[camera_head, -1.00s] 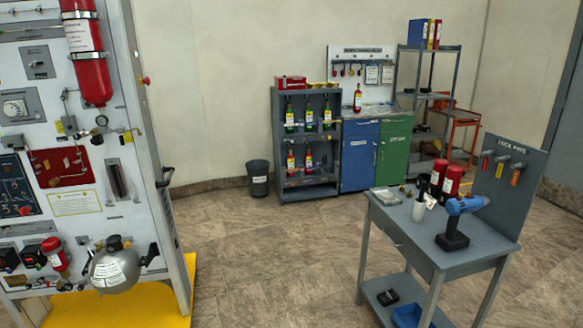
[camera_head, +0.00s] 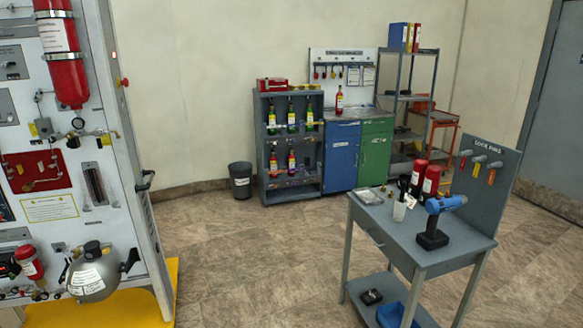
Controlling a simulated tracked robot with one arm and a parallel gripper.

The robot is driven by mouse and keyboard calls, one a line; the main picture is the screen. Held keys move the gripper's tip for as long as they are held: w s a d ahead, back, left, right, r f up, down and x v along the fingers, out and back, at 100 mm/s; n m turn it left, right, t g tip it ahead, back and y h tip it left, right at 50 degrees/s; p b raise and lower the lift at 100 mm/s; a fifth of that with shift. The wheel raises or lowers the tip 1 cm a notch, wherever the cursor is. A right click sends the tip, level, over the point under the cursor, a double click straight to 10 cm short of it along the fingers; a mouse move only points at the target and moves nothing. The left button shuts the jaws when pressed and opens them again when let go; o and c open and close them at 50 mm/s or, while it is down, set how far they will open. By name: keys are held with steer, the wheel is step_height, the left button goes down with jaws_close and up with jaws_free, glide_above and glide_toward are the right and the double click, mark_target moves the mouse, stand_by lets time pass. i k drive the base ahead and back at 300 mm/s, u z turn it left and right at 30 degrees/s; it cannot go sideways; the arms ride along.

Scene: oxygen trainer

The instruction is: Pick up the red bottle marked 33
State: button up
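I cannot read the marking 33 on any bottle from here. A red bottle with a pale label (camera_head: 339,101) stands upright on top of the blue cabinet. Two more red bottles, a left one (camera_head: 273,164) and a right one (camera_head: 291,162), stand on the lower shelf of the grey rack (camera_head: 258,145). Two red cylinders, (camera_head: 419,177) and a second one (camera_head: 431,182), stand on the workbench. A large red cylinder (camera_head: 65,70) is mounted on the white panel at the left. My gripper is not in view.
Several bottles (camera_head: 291,116) stand on the rack's upper shelf. The blue cabinet (camera_head: 341,158) and green cabinet (camera_head: 374,157) adjoin the rack. A bin (camera_head: 240,180) stands left of it. The workbench (camera_head: 425,260) with a blue drill (camera_head: 437,220) fills the right foreground. Open floor (camera_head: 265,255) lies between panel and bench.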

mark_target(340, 97)
steer(key=u, duration=0.1)
steer(key=i, duration=6.85)
